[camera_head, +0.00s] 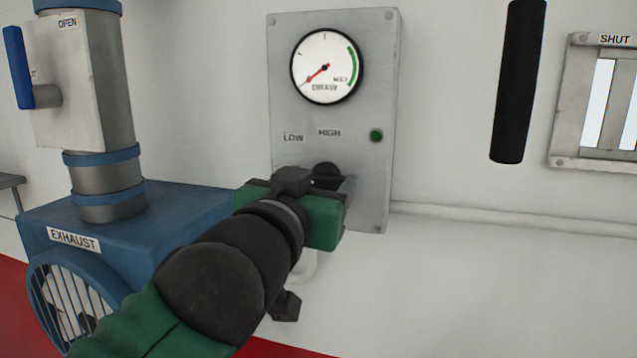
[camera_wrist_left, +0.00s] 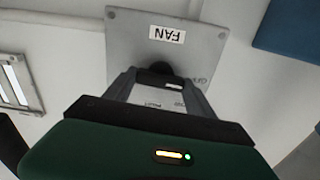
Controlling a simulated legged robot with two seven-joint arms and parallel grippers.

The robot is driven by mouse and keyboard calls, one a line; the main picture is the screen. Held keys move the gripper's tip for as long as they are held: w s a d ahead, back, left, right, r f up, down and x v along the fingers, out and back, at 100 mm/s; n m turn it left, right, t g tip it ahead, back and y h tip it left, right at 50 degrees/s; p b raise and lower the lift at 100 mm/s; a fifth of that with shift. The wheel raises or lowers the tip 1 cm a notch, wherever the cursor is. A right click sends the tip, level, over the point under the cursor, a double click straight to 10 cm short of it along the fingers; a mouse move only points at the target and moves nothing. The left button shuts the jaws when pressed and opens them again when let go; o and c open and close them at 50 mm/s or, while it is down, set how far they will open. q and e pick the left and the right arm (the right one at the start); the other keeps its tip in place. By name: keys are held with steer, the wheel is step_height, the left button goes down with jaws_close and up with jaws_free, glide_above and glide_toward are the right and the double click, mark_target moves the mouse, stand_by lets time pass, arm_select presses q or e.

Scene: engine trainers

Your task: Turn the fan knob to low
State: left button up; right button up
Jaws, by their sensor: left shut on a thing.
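The fan knob (camera_head: 327,170) is a dark round knob on a grey metal panel (camera_head: 385,70), below the LOW (camera_head: 293,137) and HIGH (camera_head: 329,132) labels. My left gripper (camera_head: 318,184) reaches it from the lower left and is shut on it, hiding most of it in the head view. In the left wrist view, the dark knob (camera_wrist_left: 160,72) shows between the fingers of the gripper (camera_wrist_left: 160,88), under an upside-down FAN label (camera_wrist_left: 167,35). I cannot tell which way the knob points. My right gripper is not in view.
The DRAW gauge (camera_head: 327,66) has its red needle pointing lower left. A small green light (camera_head: 376,136) sits right of the labels. A blue EXHAUST blower (camera_head: 160,220) with a blue-handled valve box (camera_head: 75,85) stands left. A black bar (camera_head: 518,80) and a SHUT vent frame (camera_head: 565,110) are right.

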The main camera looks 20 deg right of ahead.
arm_select(q)
steer(key=m, duration=0.4)
steer(key=shift+w+f, duration=0.1)
steer(key=shift+f, duration=0.15)
steer(key=shift+d+f+m+p, duration=0.15)
steer(key=shift+m+p, duration=0.15)
steer(key=shift+m, duration=1.7)
steer(key=o, duration=1.4)
steer(key=shift+r, duration=0.2)
